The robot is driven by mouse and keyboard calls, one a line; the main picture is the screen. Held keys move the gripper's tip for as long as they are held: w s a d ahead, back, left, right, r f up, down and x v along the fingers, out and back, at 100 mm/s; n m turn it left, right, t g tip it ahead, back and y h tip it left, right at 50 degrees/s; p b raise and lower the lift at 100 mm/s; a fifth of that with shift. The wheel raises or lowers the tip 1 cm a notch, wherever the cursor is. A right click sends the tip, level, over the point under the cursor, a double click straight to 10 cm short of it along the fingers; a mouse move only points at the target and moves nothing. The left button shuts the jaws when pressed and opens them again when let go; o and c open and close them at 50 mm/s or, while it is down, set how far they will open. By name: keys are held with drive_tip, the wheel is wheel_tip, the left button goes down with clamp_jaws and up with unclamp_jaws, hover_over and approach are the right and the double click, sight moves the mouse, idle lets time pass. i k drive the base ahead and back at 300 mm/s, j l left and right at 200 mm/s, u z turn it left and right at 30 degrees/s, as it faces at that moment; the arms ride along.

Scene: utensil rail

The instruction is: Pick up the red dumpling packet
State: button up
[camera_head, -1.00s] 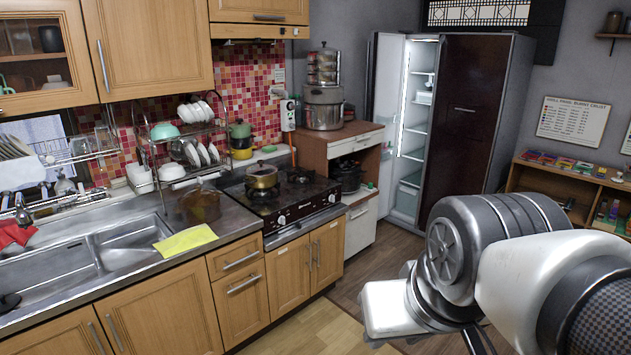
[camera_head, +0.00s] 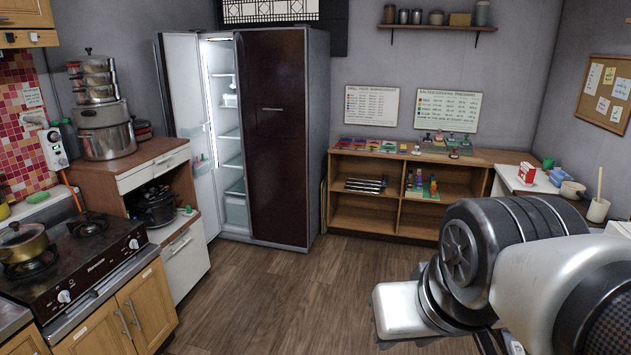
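No packet can be told for certain as the red dumpling packet at this size. A small red and white box (camera_head: 527,173) stands on the white counter at the right, beside a white bowl. Several small flat coloured items (camera_head: 368,145), some of them red, lie on top of the low wooden shelf unit (camera_head: 392,156) at the back. My arm fills the lower right of the view, and its gripper fingers do not show. The arm is well in front of the shelf unit and the counter.
The fridge (camera_head: 275,140) stands at the back with its left door open. The stove (camera_head: 75,250) and a pot cabinet (camera_head: 150,160) line the left side. The wooden floor (camera_head: 290,295) in the middle is clear.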

sight(526, 172)
drive_tip(key=i+l+z, duration=0.4)
drive_tip(key=i+z, duration=0.2)
drive_tip(key=i, duration=0.2)
drive_tip(key=i+z, duration=0.5)
drive_tip(key=i, duration=0.7)
drive_tip(key=i+j+z, duration=0.1)
drive_tip(key=i+j, duration=0.15)
drive_tip(key=i, duration=0.55)
drive_tip(key=i+j+z, duration=0.2)
drive_tip(key=i, duration=0.2)
drive_tip(key=i+j+z, duration=0.1)
drive_tip(key=i+z, duration=0.15)
drive_tip(key=i, duration=0.1)
